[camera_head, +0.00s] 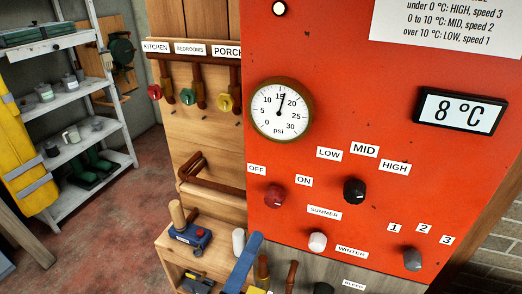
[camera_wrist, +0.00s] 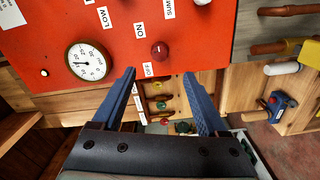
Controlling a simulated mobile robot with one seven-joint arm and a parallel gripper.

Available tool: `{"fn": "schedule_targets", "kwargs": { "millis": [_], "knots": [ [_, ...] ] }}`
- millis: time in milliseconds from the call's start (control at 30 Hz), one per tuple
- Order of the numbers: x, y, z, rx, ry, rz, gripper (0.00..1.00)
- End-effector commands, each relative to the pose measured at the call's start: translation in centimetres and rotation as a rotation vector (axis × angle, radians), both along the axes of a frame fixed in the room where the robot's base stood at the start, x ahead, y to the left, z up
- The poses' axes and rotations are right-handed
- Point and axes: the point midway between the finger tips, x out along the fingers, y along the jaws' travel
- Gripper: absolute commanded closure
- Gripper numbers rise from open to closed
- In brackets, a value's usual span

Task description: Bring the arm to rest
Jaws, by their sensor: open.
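My gripper (camera_wrist: 160,73) is open in the wrist view, its two blue fingers apart with nothing between them. Beyond the fingertips are the red panel (camera_wrist: 205,50) and the red OFF/ON knob (camera_wrist: 160,49); no contact shows. The head view shows the panel (camera_head: 340,110) with the red knob (camera_head: 274,195), a black LOW/MID/HIGH knob (camera_head: 354,190), a white SUMMER/WINTER knob (camera_head: 317,241) and a grey 1/2/3 knob (camera_head: 411,257). A blue bar (camera_head: 245,262) stands at the lower middle; I cannot tell whether it is part of my gripper.
The psi gauge (camera_head: 282,110) reads about 16; the display (camera_head: 460,111) reads 8 °C. Labelled valves (camera_head: 188,97) and pipes are on the wooden board at left. Shelves (camera_head: 75,110) stand far left beside open floor (camera_head: 135,205).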

Motion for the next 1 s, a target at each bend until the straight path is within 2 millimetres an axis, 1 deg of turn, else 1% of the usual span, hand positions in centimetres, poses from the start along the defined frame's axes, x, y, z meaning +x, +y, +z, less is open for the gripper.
{"fn": "schedule_targets", "kwargs": {
  "millis": [67, 133, 167, 233, 267, 300, 333, 367, 400, 433, 467, 500, 567, 600, 633, 700, 800, 867, 1000],
  "knots": [
    [0.4, -0.1, 0.7, 0.033, -0.019, 0.004, 0.24],
    [1.3, -0.2, 2.3, 0.107, -0.063, 0.017, 0.24],
    [1.8, -0.3, 3.4, 0.154, -0.092, 0.028, 0.24],
    [3.1, -0.6, 6.7, 0.295, -0.181, 0.065, 0.24],
    [3.6, -0.8, 8.5, 0.364, -0.227, 0.087, 0.24],
    [4.2, -1.0, 11.2, 0.460, -0.296, 0.127, 0.24],
    [4.5, -1.3, 13.3, 0.531, -0.349, 0.158, 0.24],
    [4.7, -1.5, 15.4, 0.599, -0.402, 0.195, 0.24],
    [4.6, -1.8, 18.4, 0.688, -0.472, 0.250, 0.24],
    [4.5, -2.1, 20.6, 0.750, -0.525, 0.294, 0.24],
    [4.2, -2.3, 22.8, 0.807, -0.574, 0.340, 0.24],
    [3.5, -2.6, 25.5, 0.876, -0.638, 0.405, 0.24],
    [2.4, -3.0, 29.1, 0.962, -0.716, 0.499, 0.24],
    [1.5, -3.2, 31.2, 1.008, -0.760, 0.558, 0.24],
    [0.8, -3.3, 32.6, 1.037, -0.789, 0.601, 0.24],
    [-0.6, -3.5, 35.1, 1.089, -0.839, 0.684, 0.24],
    [-2.0, -3.6, 37.2, 1.132, -0.879, 0.763, 0.24],
    [-2.5, -3.6, 37.8, 1.144, -0.889, 0.788, 0.24],
    [-2.5, -3.7, 37.9, 1.147, -0.891, 0.792, 0.24]
  ]
}}
